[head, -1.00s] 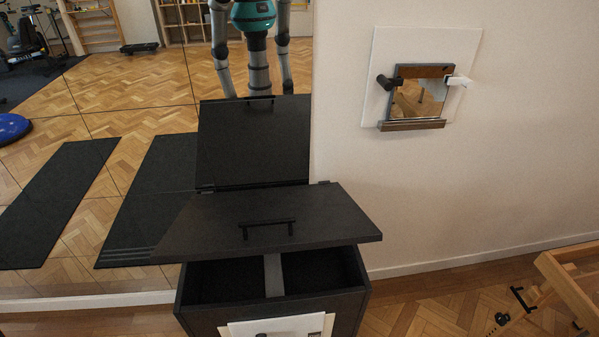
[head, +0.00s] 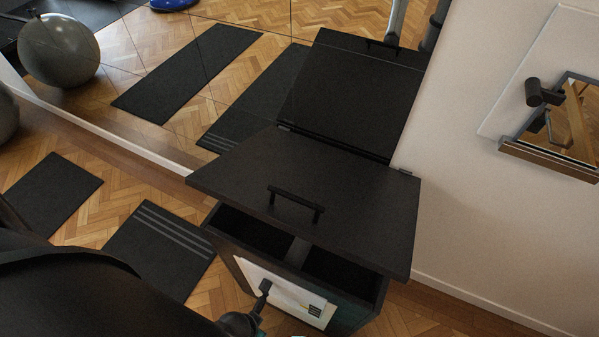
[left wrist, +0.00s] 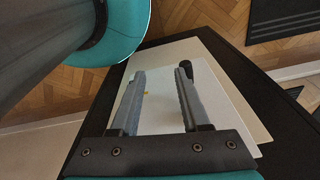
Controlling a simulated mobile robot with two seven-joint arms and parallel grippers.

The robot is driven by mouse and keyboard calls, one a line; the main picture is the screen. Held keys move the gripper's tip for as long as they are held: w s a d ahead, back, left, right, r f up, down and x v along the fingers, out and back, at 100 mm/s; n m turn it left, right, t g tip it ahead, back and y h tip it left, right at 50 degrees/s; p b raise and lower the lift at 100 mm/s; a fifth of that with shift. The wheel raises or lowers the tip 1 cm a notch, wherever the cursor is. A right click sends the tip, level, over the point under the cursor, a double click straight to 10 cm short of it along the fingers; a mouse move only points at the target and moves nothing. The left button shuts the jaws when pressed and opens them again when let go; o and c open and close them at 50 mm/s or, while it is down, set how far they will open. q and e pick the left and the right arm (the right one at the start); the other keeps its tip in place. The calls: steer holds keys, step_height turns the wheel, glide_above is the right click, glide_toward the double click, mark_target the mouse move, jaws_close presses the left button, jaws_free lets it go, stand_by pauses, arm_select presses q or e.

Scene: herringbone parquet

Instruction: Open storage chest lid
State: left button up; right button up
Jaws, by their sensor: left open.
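The black storage chest (head: 355,318) stands against the mirror wall. Its lid (head: 350,195) is partly raised and tilted, hinged at the back, with a gap at the front showing the dark interior and a divider. A black bar handle (head: 296,203) sits on the lid's top. In the left wrist view my left gripper (left wrist: 160,72) is open and empty, its fingers over a white panel (left wrist: 205,95) on what looks like the chest. A dark knob lies near the right finger. My right gripper is not in view.
A white panel (head: 270,288) with a black knob is on the chest's front. A framed wall mirror (head: 565,125) hangs at right. Dark mats (head: 160,250) lie on the parquet left of the chest. A large mirror covers the back wall.

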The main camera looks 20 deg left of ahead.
arm_select(q)
steer(key=w+d+r+t+p, duration=0.1)
steer(key=w+r+p, duration=0.25)
steer(key=r, duration=0.85)
steer(key=w+d+r+p, duration=0.15)
steer(key=w+r, duration=0.25)
steer(key=r, duration=0.8)
steer(key=w+r+t+p, duration=0.1)
steer(key=w+r+p, duration=0.3)
steer(key=r, duration=0.8)
steer(key=w+d+r+m+g+h+p, duration=0.1)
steer(key=w+d+r+m+g+h, duration=0.15)
steer(key=w+d+r+m, duration=0.5)
steer(key=m+g+y, duration=0.3)
steer(key=m+g, duration=0.1)
steer(key=m, duration=0.5)
glide_toward(298, 197)
steer(key=shift+n, duration=0.25)
steer(key=x, duration=0.7)
steer(key=shift+s+f+b, duration=0.2)
steer(key=shift+f+b, duration=0.1)
steer(key=shift+f, duration=0.05)
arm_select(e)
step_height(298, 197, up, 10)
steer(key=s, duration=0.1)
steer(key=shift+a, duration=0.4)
arm_select(q)
jaws_close()
